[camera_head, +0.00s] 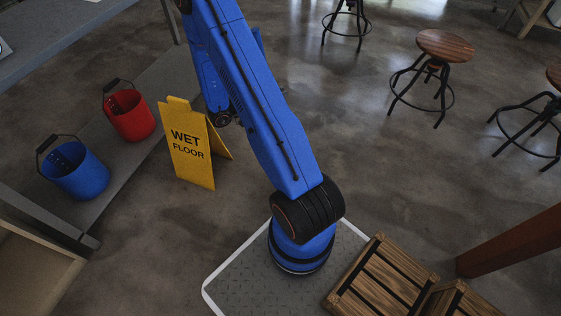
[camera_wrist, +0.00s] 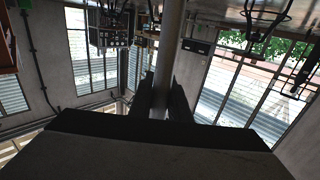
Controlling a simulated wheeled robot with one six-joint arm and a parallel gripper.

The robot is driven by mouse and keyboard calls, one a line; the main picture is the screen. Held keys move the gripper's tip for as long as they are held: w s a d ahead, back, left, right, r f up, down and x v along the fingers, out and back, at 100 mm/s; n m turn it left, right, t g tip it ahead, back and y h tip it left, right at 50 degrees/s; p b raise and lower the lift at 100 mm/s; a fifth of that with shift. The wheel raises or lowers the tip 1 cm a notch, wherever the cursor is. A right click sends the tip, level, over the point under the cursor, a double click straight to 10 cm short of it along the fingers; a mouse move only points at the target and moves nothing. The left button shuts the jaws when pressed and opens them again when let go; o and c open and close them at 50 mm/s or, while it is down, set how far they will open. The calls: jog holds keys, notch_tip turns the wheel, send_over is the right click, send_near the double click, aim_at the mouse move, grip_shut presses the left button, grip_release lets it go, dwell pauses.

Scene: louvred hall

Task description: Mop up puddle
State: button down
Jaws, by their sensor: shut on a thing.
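My gripper (camera_wrist: 162,98) shows only in the wrist view. Its two dark fingers are shut on a grey pole (camera_wrist: 171,40) that looks like a mop handle. The pole runs from between the fingers to the top edge of that view, and its ends are hidden. No mop head shows. In the head view my arm crosses the middle and its gripper is out of frame. A yellow wet floor sign (camera_head: 187,148) stands left of my arm. The concrete floor (camera_head: 395,180) has dark patches and shine, and I cannot make out a clear puddle.
A red bucket (camera_head: 131,116) and a blue bucket (camera_head: 77,171) stand on a low grey shelf (camera_head: 117,167) at left. Wooden crates (camera_head: 381,279) are at lower right, near a brown post (camera_head: 515,241). Stools (camera_head: 444,46) stand at upper right. Floor between them is clear.

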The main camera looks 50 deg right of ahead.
jog(key=v, duration=0.6)
jog(key=shift+s, duration=0.2)
jog(key=shift+a+f, duration=0.15)
jog(key=s+x, duration=0.2)
jog(key=x, duration=0.8)
jog(key=s+a+x, duration=0.1)
jog(key=s+x, duration=0.1)
jog(key=x, duration=0.9)
dwell(0.4)
jog(key=shift+s, duration=0.1)
jog(key=w+a, duration=1.4)
jog(key=a, duration=0.3)
jog(key=shift+f, duration=0.25)
dwell(0.7)
